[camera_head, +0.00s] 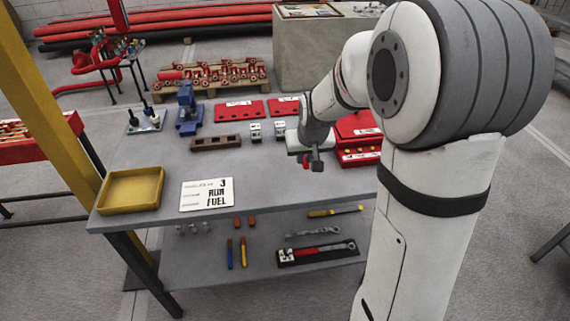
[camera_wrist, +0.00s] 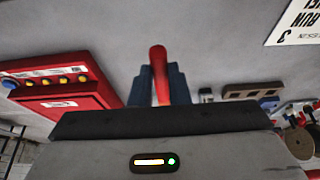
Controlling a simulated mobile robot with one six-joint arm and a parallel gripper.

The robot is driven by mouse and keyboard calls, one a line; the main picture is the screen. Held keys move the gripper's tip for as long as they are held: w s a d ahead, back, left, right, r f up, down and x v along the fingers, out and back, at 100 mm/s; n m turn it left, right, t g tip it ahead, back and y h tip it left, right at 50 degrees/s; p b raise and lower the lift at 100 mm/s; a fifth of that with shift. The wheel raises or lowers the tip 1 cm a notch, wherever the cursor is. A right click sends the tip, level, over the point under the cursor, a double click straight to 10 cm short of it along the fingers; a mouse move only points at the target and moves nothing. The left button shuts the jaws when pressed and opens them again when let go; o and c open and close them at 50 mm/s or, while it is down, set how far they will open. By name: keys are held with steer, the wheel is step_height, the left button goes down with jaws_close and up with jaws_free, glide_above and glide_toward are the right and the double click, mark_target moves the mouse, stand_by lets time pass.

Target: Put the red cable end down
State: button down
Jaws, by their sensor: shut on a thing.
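In the wrist view my gripper (camera_wrist: 160,88) is shut on the red cable end (camera_wrist: 158,58), a short red rod with a rounded tip that sticks out between the two dark fingers. Grey tabletop shows behind it; whether it touches the top I cannot tell. In the head view my gripper (camera_head: 316,160) is over the right part of the grey workbench (camera_head: 260,178), just left of the red box (camera_head: 358,140).
A brown block with holes (camera_head: 216,143), small grey parts (camera_head: 256,132) and red plates (camera_head: 239,111) lie behind my gripper. A yellow tray (camera_head: 131,190) and white sign (camera_head: 208,194) are at the front left. The front middle is bare. Tools lie on the lower shelf (camera_head: 270,262).

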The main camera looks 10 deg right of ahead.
mark_target(302, 184)
steer(key=shift+w+f, duration=0.15)
steer(key=shift+w, duration=0.1)
step_height(302, 184, down, 10)
steer(key=shift+d+r, duration=0.1)
steer(key=shift+r, duration=0.25)
steer(key=shift+b, duration=0.3)
steer(key=c, duration=1.8)
jaws_free()
steer(key=shift+f, duration=0.2)
steer(key=o, duration=0.4)
steer(key=shift+r, duration=0.1)
